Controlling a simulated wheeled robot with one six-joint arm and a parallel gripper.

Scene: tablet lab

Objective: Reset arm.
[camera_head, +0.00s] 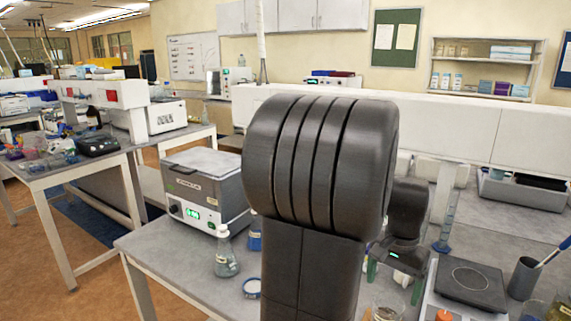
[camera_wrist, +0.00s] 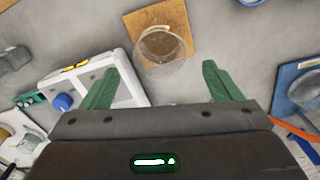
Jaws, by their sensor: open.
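My gripper (camera_wrist: 156,88) shows in the wrist view with its two green fingers spread wide apart. It is open and nothing is between the fingers. A clear round glass vessel (camera_wrist: 163,47) stands on a brown square pad (camera_wrist: 152,18) beyond the fingertips, apart from them. In the head view my dark arm fills the middle and hides much of the bench. A small part of the green fingers shows low behind the arm, beside the hot plate.
The grey bench (camera_head: 160,247) holds a water bath (camera_head: 204,183), a flask (camera_head: 225,255), a hot plate (camera_head: 470,283) and a dark cup (camera_head: 523,278). In the wrist view a white device with a blue knob (camera_wrist: 63,102) lies left, and a blue stand (camera_wrist: 290,85) lies right.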

